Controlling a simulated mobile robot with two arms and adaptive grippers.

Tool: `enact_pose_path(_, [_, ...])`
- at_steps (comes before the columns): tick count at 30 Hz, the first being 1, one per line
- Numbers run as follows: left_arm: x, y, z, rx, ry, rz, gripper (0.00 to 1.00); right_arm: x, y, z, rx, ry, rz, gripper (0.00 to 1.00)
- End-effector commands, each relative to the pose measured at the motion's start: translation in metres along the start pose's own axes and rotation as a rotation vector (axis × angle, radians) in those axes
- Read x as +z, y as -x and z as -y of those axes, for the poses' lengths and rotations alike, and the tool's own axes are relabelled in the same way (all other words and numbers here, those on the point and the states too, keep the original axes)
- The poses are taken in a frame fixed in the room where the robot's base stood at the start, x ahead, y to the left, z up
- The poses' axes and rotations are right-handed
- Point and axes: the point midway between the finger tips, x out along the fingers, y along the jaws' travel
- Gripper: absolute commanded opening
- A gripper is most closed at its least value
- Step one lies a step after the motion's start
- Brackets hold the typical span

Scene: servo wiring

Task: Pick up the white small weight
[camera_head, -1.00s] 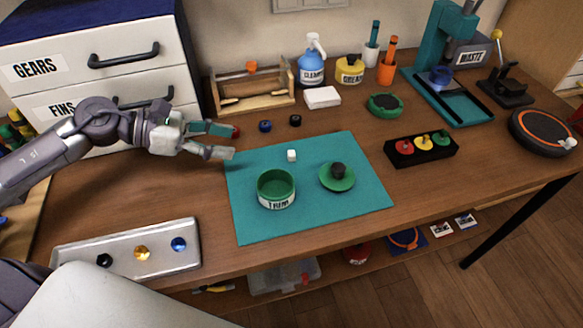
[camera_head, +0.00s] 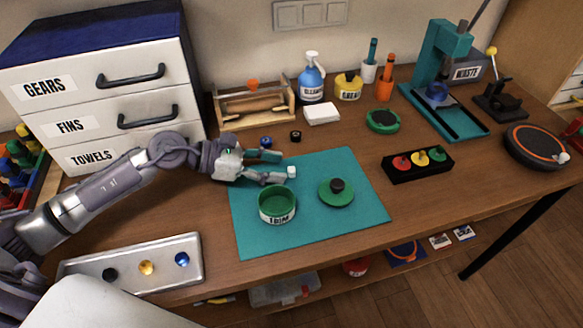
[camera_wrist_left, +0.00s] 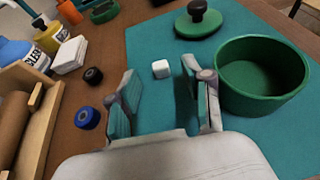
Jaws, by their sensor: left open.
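My left gripper (camera_head: 283,167) is open and empty, low over the mat, reaching in from the left. It also shows open in the left wrist view (camera_wrist_left: 158,82). I cannot tell whether a finger touches the cube. My right gripper is not in view.
The green TRIM bowl (camera_head: 277,205) stands close to the gripper, and a green lid (camera_head: 336,193) with a dark knob is to its right. A blue weight (camera_head: 265,142) and a black weight (camera_head: 296,136) lie behind the mat. The front of the mat is clear.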

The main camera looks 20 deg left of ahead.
Motion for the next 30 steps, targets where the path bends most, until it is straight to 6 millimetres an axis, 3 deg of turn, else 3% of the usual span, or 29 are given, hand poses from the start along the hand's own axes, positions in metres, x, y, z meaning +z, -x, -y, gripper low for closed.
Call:
enact_pose_path(6, [0.001, -0.028, 0.000, 0.000, 0.000, 0.004, 0.50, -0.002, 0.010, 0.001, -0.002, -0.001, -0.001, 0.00])
enact_pose_path(14, [-0.002, -0.031, -0.001, 0.001, -0.001, 0.000, 0.50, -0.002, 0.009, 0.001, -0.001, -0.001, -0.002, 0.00])
enact_pose_path(24, [-0.001, -0.031, 0.000, 0.001, -0.001, 0.000, 0.00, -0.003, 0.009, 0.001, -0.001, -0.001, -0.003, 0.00])
enact_pose_path(30, [-0.001, -0.031, 0.000, 0.001, -0.001, 0.001, 0.00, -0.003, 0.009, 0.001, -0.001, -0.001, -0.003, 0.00])
